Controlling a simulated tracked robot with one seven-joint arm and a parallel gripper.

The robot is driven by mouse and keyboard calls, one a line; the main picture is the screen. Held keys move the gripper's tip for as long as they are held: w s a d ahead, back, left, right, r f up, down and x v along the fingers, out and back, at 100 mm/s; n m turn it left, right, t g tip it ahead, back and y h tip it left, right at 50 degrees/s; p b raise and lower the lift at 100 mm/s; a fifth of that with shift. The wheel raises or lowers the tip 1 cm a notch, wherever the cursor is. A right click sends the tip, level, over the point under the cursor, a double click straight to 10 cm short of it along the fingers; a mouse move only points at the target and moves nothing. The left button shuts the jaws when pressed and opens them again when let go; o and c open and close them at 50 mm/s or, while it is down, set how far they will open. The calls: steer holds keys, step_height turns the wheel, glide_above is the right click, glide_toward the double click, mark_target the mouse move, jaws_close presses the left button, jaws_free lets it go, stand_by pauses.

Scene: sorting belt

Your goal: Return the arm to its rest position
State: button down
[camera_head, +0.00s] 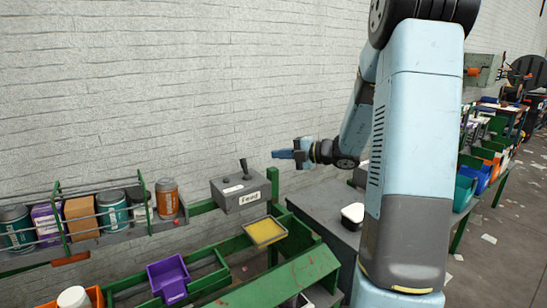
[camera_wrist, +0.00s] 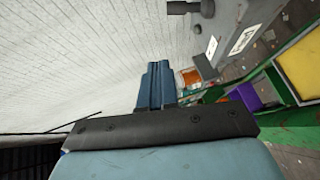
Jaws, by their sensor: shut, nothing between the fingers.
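My gripper (camera_head: 284,154) is in the middle of the head view, at the end of my blue and grey arm. It points left and is raised in front of the white brick wall. Its blue fingers (camera_wrist: 157,86) are together in the wrist view, with nothing held between them. The grey control box (camera_head: 241,190) with a label and a lever stands below and to the left of the gripper, apart from it. The same box shows at the top of the wrist view (camera_wrist: 232,25).
A wire-railed shelf (camera_head: 100,241) with several cans and boxes is at the left. A purple bin (camera_head: 169,277) and a yellow tray (camera_head: 265,232) sit by the green belt frame (camera_head: 290,274). A grey table (camera_head: 322,212) is below my arm. The wall (camera_head: 180,85) stands close behind.

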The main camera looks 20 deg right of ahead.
stand_by(0.5)
steer(key=s+a+r+n+g+h, duration=0.2)
steer(key=s+a+n+g, duration=0.3)
steer(key=s+n, duration=0.5)
steer(key=s+a+r+n+g+h, duration=0.2)
steer(key=s+a+n, duration=0.5)
steer(key=n, duration=0.5)
steer(key=s+d+r+n+t+h, duration=0.1)
steer(key=s+d+n+h, duration=0.2)
steer(key=s+n, duration=0.5)
steer(key=s+d+r+n+t+h, duration=0.1)
steer(key=s+n+h, duration=0.4)
steer(key=n, duration=1)
steer(key=shift+s+d+r+n, duration=0.3)
steer(key=shift+s+d+r, duration=0.45)
steer(key=shift+s+d, duration=0.55)
